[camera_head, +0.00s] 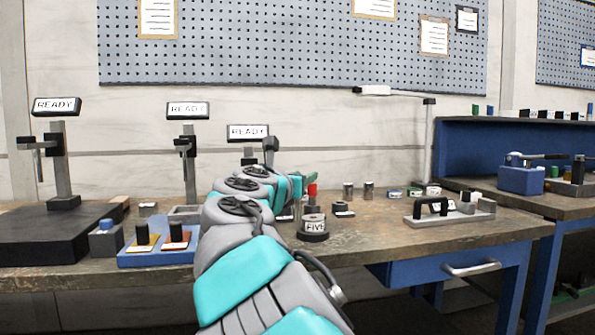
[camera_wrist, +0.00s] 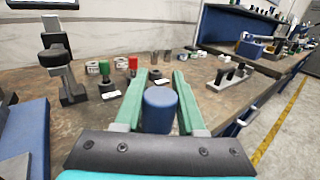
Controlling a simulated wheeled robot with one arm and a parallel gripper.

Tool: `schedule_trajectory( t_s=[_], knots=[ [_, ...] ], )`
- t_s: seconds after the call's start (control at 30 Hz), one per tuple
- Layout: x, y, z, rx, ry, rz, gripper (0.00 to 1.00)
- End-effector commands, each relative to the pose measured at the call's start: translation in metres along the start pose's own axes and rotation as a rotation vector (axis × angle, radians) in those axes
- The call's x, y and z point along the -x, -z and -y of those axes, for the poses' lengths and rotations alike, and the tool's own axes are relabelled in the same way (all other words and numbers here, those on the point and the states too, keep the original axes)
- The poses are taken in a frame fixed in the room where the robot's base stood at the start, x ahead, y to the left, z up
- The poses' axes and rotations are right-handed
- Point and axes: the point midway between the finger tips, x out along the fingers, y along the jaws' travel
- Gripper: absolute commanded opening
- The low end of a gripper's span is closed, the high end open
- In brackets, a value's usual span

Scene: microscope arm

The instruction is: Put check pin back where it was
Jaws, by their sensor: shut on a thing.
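My gripper (camera_wrist: 160,80) shows in the wrist view with its two green fingers shut on a blue cylindrical pin (camera_wrist: 159,110). The pin's round top faces the camera and its lower end is hidden. I cannot read a label that marks it as the check pin. In the head view my arm hides most of the gripper and the pin; part of a green finger (camera_head: 308,178) shows above the bench. A red-topped pin (camera_head: 312,190) stands near it, also seen in the wrist view (camera_wrist: 133,64) beside a green-topped pin (camera_wrist: 104,69). The pin's former place cannot be made out.
A round piece marked FIVE (camera_head: 314,226) stands on the bench (camera_head: 375,238). A blue tray (camera_head: 128,256) with black-knobbed plates is at the left. READY signs (camera_head: 188,110) top several stands. A grey base with a black handle (camera_head: 440,217) is at the right.

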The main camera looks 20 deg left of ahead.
Motion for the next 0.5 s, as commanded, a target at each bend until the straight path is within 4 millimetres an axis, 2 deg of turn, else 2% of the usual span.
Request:
schedule_trajectory(
  t_s=[0.17, 0.37, 0.47, 0.5],
  knots=[
    [0.000, 0.019, 0.018, 0.003, 0.039, 0.002, 0.00],
    [-0.002, 0.054, 0.047, 0.004, 0.103, 0.000, 0.00],
    [-0.002, 0.085, 0.070, 0.008, 0.155, 0.002, 0.00],
    [-0.003, 0.100, 0.083, 0.008, 0.183, 0.001, 0.00]
  ],
)
